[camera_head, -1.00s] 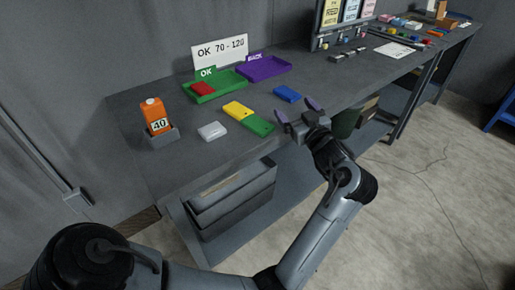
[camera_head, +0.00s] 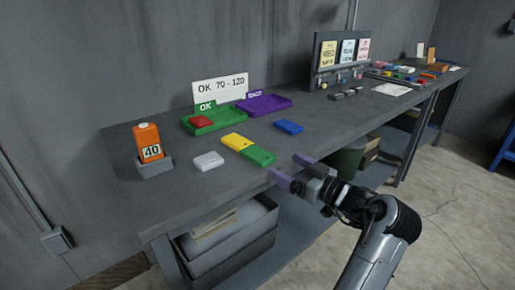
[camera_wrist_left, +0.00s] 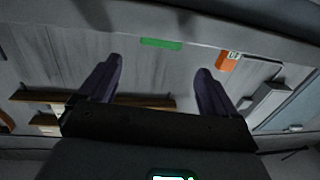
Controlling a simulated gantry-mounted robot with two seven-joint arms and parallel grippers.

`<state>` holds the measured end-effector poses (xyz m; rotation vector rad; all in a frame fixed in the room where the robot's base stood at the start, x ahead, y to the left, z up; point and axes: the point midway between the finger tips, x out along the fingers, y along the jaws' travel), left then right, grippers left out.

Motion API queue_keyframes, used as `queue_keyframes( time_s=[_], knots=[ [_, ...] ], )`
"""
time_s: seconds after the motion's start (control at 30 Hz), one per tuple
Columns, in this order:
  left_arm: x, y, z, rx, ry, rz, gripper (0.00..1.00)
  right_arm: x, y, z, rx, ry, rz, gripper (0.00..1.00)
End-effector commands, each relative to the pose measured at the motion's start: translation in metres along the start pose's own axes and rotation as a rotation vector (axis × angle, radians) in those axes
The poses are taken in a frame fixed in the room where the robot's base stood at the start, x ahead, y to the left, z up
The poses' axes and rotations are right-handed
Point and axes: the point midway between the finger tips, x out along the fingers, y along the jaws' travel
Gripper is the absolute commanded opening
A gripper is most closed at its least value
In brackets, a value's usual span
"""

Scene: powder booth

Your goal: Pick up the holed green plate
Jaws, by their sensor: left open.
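The green plate (camera_head: 259,156) lies flat on the grey bench near its front edge, against or slightly under a yellow plate (camera_head: 237,142); I cannot make out a hole in it. In the left wrist view a thin green strip (camera_wrist_left: 161,43), seemingly this plate edge-on, shows beyond and between the fingers. My left gripper (camera_head: 291,168) is open and empty, just off the front edge of the bench, to the right of the green plate and apart from it. It also shows open in the left wrist view (camera_wrist_left: 159,69). My right gripper is out of view.
Behind are a green OK tray (camera_head: 232,123) holding a red block (camera_head: 201,121) and a purple tray (camera_head: 268,106). Bins (camera_head: 229,243) sit below the bench.

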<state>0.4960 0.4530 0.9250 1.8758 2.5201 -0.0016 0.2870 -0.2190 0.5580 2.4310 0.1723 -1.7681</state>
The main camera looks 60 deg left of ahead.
Motion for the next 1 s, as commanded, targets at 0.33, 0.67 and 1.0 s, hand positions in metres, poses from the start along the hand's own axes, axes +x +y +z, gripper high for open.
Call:
queue_keyframes(
  time_s=[0.33,0.67,1.0],
  knots=[
    [0.016,-0.002,-0.006,0.002,0.001,-0.001,0.92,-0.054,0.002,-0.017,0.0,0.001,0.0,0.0],
    [0.044,-0.002,0.001,0.0,0.0,0.0,0.92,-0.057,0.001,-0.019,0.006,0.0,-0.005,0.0],
    [0.074,0.0,0.011,-0.002,0.002,-0.002,0.92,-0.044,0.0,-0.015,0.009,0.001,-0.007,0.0]
  ],
)
